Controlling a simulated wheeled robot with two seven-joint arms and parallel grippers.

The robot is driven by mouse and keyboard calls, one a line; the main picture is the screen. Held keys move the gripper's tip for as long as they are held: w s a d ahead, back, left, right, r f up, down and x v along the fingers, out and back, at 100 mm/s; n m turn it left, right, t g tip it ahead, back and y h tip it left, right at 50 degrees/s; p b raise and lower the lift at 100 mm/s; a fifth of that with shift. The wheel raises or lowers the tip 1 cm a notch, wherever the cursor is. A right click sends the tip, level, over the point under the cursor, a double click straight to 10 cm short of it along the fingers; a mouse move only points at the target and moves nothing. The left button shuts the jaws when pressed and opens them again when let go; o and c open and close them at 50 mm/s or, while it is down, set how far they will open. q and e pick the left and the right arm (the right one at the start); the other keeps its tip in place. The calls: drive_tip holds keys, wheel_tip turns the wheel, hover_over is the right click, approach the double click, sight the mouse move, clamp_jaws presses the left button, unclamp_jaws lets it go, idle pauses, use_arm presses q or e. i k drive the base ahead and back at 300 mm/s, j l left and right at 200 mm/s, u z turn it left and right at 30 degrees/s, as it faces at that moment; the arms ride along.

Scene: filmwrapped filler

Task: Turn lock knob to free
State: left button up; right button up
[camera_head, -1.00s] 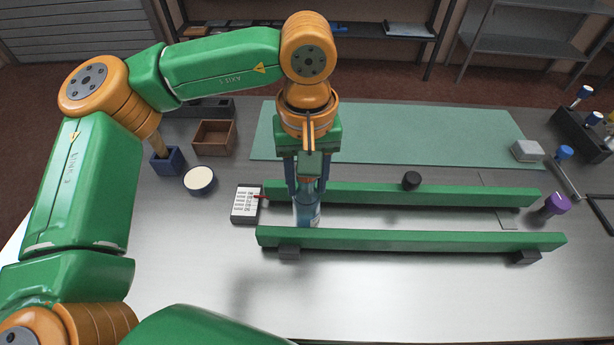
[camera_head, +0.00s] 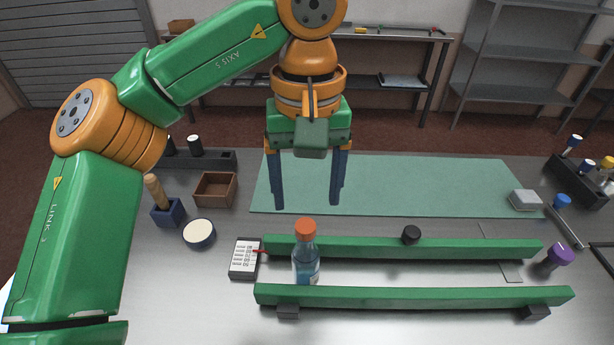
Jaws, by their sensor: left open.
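A black lock knob (camera_head: 411,234) sits on top of the far green rail (camera_head: 360,249), right of its middle. I cannot tell from its look which setting it is in. A clear bottle (camera_head: 305,267) with bluish contents and an orange cap stands upright between the far rail and the near green rail (camera_head: 410,297), near their left end. My left gripper (camera_head: 307,204) points down above and behind the bottle, with its two dark blue fingers spread wide and nothing between them. It is left of the knob and apart from it. My right gripper is not in view.
A black-and-white scale block (camera_head: 245,259) with a red pointer lies at the rails' left end. A white-topped round tub (camera_head: 199,234), a brown box (camera_head: 215,189) and a blue holder (camera_head: 168,212) stand left. A purple-capped item (camera_head: 559,257) is at right.

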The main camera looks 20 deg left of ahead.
sight(559, 255)
drive_tip(key=k, duration=1.5)
